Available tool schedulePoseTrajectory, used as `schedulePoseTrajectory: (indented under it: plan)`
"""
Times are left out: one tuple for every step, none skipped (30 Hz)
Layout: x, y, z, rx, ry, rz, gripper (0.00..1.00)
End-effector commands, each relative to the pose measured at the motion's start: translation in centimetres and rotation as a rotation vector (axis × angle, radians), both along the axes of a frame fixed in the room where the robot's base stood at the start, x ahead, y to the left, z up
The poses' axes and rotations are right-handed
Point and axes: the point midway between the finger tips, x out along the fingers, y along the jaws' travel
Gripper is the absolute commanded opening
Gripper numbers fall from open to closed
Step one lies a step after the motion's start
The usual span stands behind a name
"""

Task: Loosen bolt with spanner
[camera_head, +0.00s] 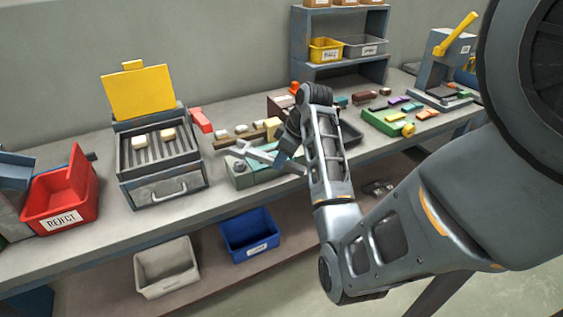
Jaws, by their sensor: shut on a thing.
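The silver-grey spanner (259,153) lies over a pale green fixture block (268,173) at the middle of the bench. My gripper (281,158) is at the spanner's right part and shut on it; its fingertips are small and partly hidden by my wrist and arm. A round grey bolt head (239,167) shows at the left of the block, close to the spanner's left part. I cannot tell whether the spanner's jaw is around the bolt or only beside it.
A red reject bin (60,196) is further left.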

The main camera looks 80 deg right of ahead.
Motion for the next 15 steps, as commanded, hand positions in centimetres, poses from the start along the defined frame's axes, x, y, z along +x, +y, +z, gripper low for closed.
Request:
schedulePoseTrajectory:
  plan:
    - [0.0,-0.1,0.4,-0.002,-0.002,0.0,0.0]
    - [0.0,-0.1,0.6,-0.002,-0.002,0.0,0.0]
    - [0.0,0.0,0.8,-0.002,-0.002,0.0,0.0]
    - [0.0,0.0,0.9,-0.002,-0.002,0.0,0.0]
    - [0.0,-0.1,1.1,-0.002,-0.002,0.0,0.0]
    - [0.0,-0.1,1.3,-0.002,-0.002,0.0,0.0]
    - [0.0,-0.1,1.5,-0.002,-0.002,0.0,0.0]
    - [0.0,-0.1,1.6,-0.002,-0.002,0.0,0.0]
    - [0.0,0.0,1.8,-0.002,-0.002,0.0,0.0]
    - [0.0,0.0,2.0,-0.001,-0.001,0.001,0.0]
    - [0.0,0.0,2.1,-0.001,-0.001,0.001,0.0]
    - [0.0,0.0,2.3,-0.001,-0.001,0.001,0.0]
    - [0.0,0.0,2.4,-0.001,-0.001,0.001,0.0]
    - [0.0,0.0,2.5,-0.001,-0.001,0.001,0.0]
    - [0.0,0.0,2.6,-0.001,-0.001,0.001,0.0]
